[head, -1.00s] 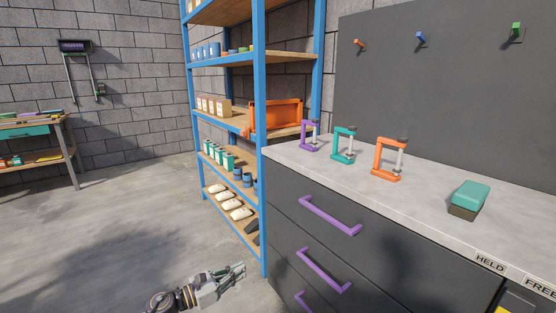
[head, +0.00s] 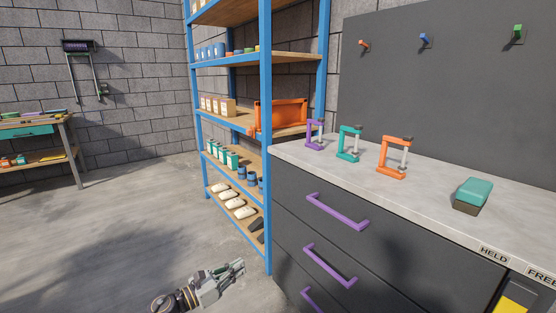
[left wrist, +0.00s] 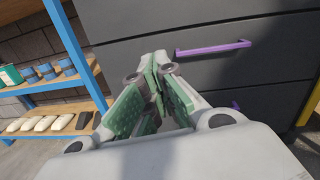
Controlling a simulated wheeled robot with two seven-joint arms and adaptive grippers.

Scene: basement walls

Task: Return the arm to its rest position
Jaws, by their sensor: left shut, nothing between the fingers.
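My left gripper (head: 236,268) is low at the bottom of the head view, over the floor and left of the dark drawer cabinet. In the left wrist view its green-padded fingers (left wrist: 153,85) meet at the tips, with nothing between them. They point toward the cabinet front (left wrist: 215,25), which carries a purple drawer handle (left wrist: 213,48). I cannot tell the gap between the fingertips and the cabinet. My right gripper is in neither view.
The blue shelf rack (head: 267,200) stands behind and right of the gripper. The counter (head: 430,207) holds a purple clamp (head: 310,135), a teal clamp (head: 344,143), an orange clamp (head: 383,158) and a teal-topped block (head: 474,192). Open floor (head: 110,220) lies to the left.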

